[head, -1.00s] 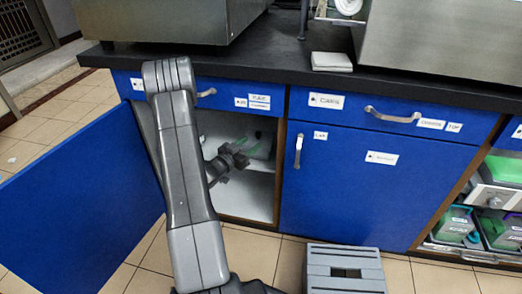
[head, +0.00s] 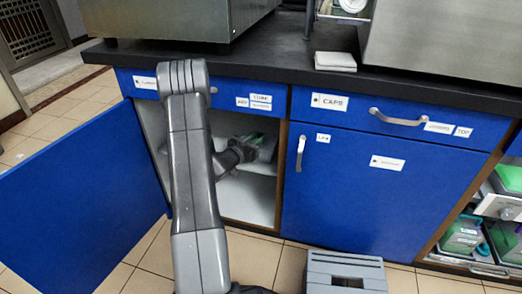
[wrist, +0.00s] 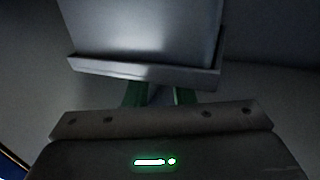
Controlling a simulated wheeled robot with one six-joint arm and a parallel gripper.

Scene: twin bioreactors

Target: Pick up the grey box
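A pale grey box-like thing (head: 266,146) lies on the shelf inside the open cupboard, partly hidden by my gripper. In the wrist view a grey box (wrist: 145,28) with a raised lip along its near edge fills the upper middle. My gripper (head: 253,139) is inside the cupboard at this thing. In the wrist view its green fingers (wrist: 158,96) stand apart, and their tips are hidden by the box's lip. I cannot see clear contact between the fingers and the box.
The blue cupboard door (head: 85,200) stands open at the left. The cupboard's side wall (head: 281,175) is close right of my gripper. The black worktop (head: 260,68) and a drawer are above. A grey slotted block (head: 345,265) is on the tiled floor.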

